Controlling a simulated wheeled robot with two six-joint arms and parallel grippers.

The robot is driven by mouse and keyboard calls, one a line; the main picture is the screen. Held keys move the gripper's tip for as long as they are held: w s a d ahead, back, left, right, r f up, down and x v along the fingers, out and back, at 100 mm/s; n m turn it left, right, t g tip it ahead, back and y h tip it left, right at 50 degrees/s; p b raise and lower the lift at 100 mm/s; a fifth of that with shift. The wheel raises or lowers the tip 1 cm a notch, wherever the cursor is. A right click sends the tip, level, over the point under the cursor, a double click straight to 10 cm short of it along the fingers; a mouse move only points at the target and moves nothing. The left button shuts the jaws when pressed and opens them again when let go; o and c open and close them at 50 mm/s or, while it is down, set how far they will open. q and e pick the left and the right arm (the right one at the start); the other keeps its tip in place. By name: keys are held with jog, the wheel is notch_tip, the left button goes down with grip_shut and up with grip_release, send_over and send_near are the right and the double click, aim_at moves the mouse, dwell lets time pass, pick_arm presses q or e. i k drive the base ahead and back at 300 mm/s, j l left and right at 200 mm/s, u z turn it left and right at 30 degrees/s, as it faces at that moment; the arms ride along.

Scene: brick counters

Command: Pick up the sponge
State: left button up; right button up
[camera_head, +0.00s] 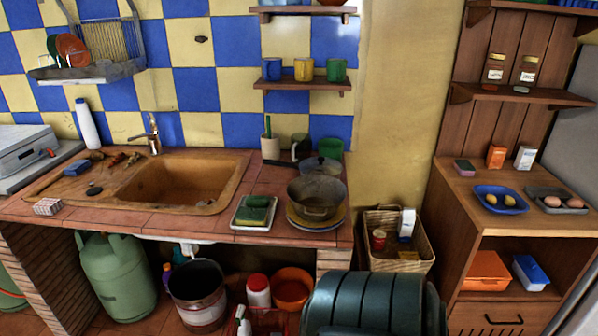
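A green sponge-like block (257,201) lies in a shallow white tray (236,226) on the tiled counter, just right of the sink. Something green and flat lies under or beside it in the tray; I cannot tell the two apart clearly. A blue block (77,167) lies left of the sink. Neither of my grippers is in view.
A pot (317,197) stands on plates right of the tray, with a pan (318,165) behind it. The brown sink (180,184) is left of the tray. A ribbed dark green rounded object (362,306) stands on the floor in front. The counter's front edge is close to the tray.

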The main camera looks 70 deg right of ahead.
aim_at(245, 216)
jog(key=z, duration=1.9)
